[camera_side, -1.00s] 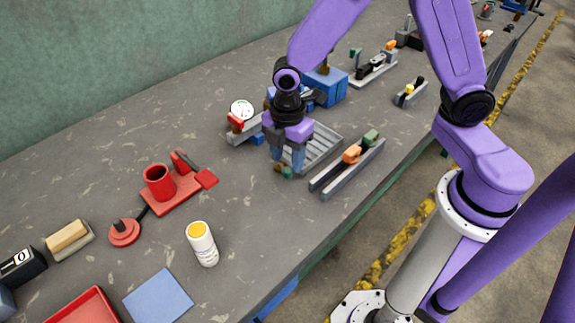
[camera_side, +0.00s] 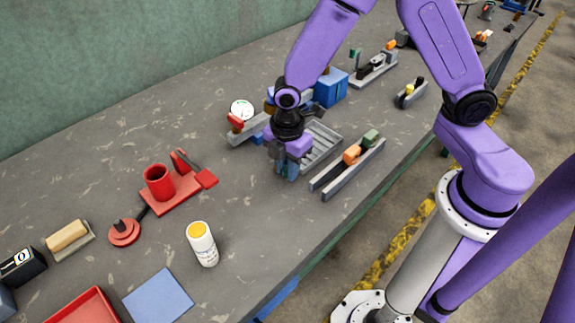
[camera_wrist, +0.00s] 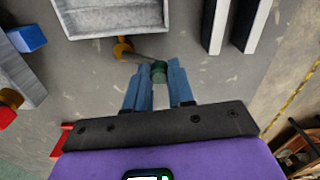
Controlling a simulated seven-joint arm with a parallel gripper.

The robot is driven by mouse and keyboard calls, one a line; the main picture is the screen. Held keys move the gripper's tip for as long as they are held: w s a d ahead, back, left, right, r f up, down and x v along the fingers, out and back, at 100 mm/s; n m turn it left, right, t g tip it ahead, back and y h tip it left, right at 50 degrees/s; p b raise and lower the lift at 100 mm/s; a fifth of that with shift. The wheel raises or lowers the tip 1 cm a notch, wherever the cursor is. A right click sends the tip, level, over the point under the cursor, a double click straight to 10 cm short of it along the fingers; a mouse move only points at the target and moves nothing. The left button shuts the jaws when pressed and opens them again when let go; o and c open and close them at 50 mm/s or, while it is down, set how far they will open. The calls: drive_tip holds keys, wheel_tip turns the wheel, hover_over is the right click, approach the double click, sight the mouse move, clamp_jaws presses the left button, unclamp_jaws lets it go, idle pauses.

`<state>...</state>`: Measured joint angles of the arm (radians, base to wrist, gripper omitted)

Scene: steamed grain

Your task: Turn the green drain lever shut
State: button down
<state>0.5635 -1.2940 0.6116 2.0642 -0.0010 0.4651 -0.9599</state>
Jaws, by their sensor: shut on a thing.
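The green drain lever's knob (camera_wrist: 158,71) sits between my fingertips in the wrist view. A thin grey stem runs from it to a brass valve (camera_wrist: 122,48) at the edge of the grey metal tray (camera_wrist: 68,28). My gripper (camera_wrist: 156,74) is shut on the lever's green end, with its blue fingers on either side. In the side view my gripper (camera_side: 288,172) is low over the bench at the near end of the slatted grey tray (camera_side: 322,147), and its fingers hide the lever and the valve.
A grey rail holder with orange and green handles (camera_side: 348,166) stands close right of my gripper. A white-faced gauge (camera_side: 241,110) and a blue box (camera_side: 330,88) stand behind. A red stand with a cup (camera_side: 160,182) and a white bottle (camera_side: 202,244) are left, with bare bench between.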

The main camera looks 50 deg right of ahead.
drive_tip(key=shift+a+m, duration=0.1)
drive_tip(key=shift+m, duration=0.2)
drive_tip(key=m, duration=0.1)
drive_tip(key=a+m, duration=0.1)
drive_tip(key=shift+w+m, duration=0.3)
drive_tip(key=m, duration=0.1)
drive_tip(key=w+a+m, duration=0.1)
drive_tip(key=m, duration=0.1)
drive_tip(key=shift+m, duration=0.3)
drive_tip(key=m, duration=0.1)
drive_tip(key=w+m, duration=0.1)
drive_tip(key=m, duration=0.1)
drive_tip(key=shift+w+a+m, duration=0.15)
drive_tip(key=shift+a+m, duration=0.15)
drive_tip(key=shift+w+a+m, duration=0.1)
drive_tip(key=shift+w+m, duration=0.3)
drive_tip(key=shift+m, duration=0.5)
drive_tip(key=shift+w+m, duration=0.35)
drive_tip(key=shift+m, duration=0.55)
drive_tip(key=c, duration=1)
unclamp_jaws()
drive_tip(key=shift+o, duration=0.2)
